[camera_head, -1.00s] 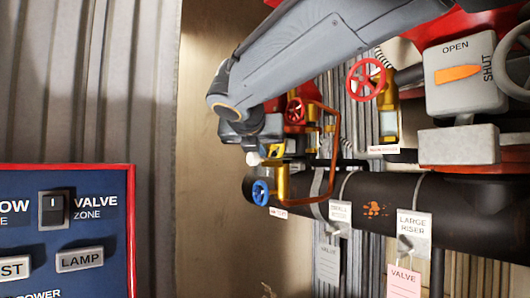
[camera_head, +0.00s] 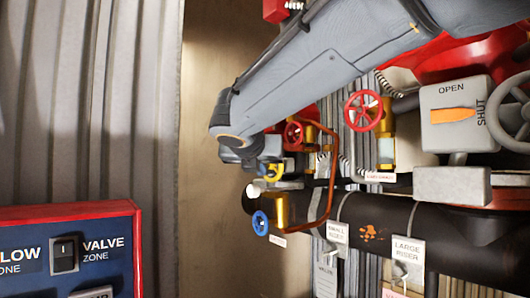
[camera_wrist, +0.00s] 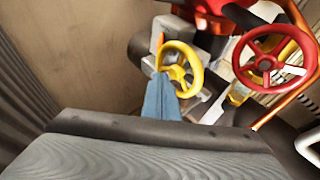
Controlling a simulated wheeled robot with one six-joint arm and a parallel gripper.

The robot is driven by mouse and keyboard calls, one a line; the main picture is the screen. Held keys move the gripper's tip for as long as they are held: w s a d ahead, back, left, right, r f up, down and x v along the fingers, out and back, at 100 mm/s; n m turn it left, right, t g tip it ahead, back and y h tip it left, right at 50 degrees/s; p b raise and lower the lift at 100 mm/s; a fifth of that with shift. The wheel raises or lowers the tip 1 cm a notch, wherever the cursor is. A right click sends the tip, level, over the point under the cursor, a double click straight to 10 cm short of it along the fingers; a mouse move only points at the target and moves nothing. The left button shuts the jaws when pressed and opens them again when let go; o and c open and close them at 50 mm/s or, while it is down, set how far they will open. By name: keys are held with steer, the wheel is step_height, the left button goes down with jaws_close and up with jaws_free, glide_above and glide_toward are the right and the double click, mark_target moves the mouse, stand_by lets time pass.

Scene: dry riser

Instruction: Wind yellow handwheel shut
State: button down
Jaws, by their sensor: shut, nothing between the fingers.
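The yellow handwheel (camera_wrist: 190,66) is near the middle of the wrist view. It is small and partly hidden in the head view (camera_head: 274,172), just below the end of my arm. My gripper (camera_wrist: 166,88) shows in the wrist view as blue tapered fingers, shut with nothing between them. They reach up to the left part of the yellow wheel and overlap its rim and opening in the picture. I cannot tell whether they touch it. In the head view my arm hides most of the gripper.
A red handwheel (camera_wrist: 272,58) stands close right of the yellow one. Another red handwheel (camera_head: 363,110), a blue handwheel (camera_head: 260,222) and a grey OPEN/SHUT box (camera_head: 463,114) are nearby. An orange pipe (camera_head: 333,175) bends beside the wheels. A dark pipe (camera_head: 380,215) runs below.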

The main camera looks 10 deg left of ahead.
step_height(320, 180, up, 4)
steer(key=p, duration=0.4)
steer(key=shift+w+r+p, duration=0.15)
steer(key=shift+r+p, duration=0.1)
steer(key=shift+p, duration=0.15)
stand_by(0.4)
steer(key=s+a, duration=0.2)
steer(key=s, duration=0.1)
steer(key=shift+a+f, duration=0.1)
steer(key=shift+a, duration=0.2)
